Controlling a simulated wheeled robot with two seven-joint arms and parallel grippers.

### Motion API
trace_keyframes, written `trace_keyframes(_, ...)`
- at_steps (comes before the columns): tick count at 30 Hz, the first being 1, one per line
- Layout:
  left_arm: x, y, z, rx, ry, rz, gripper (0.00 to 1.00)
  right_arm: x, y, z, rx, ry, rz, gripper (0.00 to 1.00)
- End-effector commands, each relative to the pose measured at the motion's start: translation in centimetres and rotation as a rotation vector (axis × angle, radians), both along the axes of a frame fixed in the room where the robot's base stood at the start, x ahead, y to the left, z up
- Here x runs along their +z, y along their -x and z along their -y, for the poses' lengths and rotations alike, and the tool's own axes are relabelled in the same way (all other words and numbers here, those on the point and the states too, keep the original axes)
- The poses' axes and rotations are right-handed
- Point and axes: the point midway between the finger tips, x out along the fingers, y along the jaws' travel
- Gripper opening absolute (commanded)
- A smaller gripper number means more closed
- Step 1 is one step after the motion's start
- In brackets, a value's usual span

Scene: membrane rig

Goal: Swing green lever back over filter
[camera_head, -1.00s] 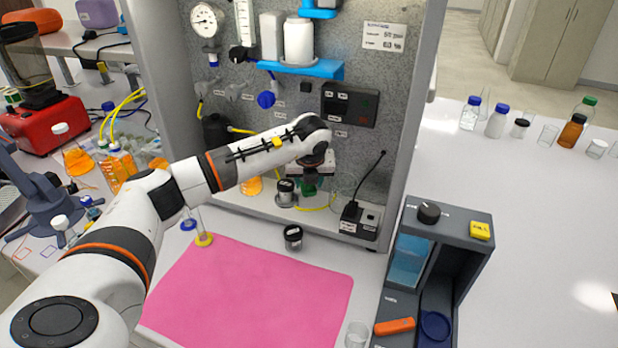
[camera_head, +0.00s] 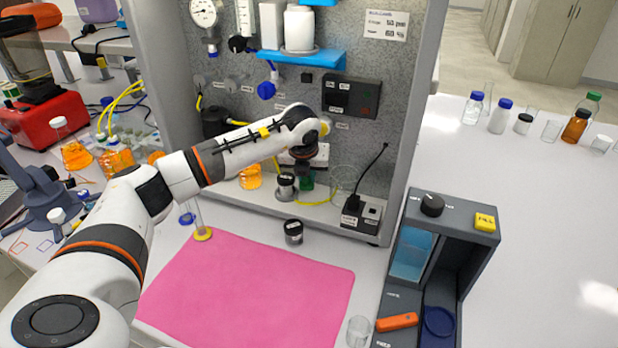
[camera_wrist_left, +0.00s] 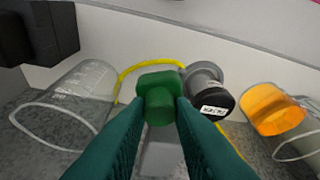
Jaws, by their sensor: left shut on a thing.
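The green lever (camera_wrist_left: 158,92) shows in the left wrist view as a knobbed green end between the teal fingers of my left gripper (camera_wrist_left: 158,112), which is shut on it. In the head view my left gripper (camera_head: 307,166) points down in front of the back panel, and a bit of green shows at its lower end. The lever's pivot is hidden. My right gripper is not in view.
A yellow tube (camera_wrist_left: 130,70) runs behind the lever. A clear beaker (camera_wrist_left: 72,100) and an orange-filled vessel (camera_wrist_left: 270,108) stand either side. The pink mat (camera_head: 250,290) is bare; a black-lidded jar (camera_head: 293,232) stands at its back edge. A dark switch box (camera_head: 362,213) sits right.

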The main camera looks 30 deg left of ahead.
Motion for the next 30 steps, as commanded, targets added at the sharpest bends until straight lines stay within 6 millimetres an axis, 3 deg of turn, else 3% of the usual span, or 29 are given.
trace_keyframes(3,-0.4,0.3,-0.6,-0.1,0.0,0.003,0.0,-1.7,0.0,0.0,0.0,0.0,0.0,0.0)
trace_keyframes(12,-0.2,0.7,-1.8,-0.378,0.001,0.005,0.0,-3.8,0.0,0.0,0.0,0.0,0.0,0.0)
trace_keyframes(30,0.2,0.7,-3.4,-0.724,0.0,0.004,0.0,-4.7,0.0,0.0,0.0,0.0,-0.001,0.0)
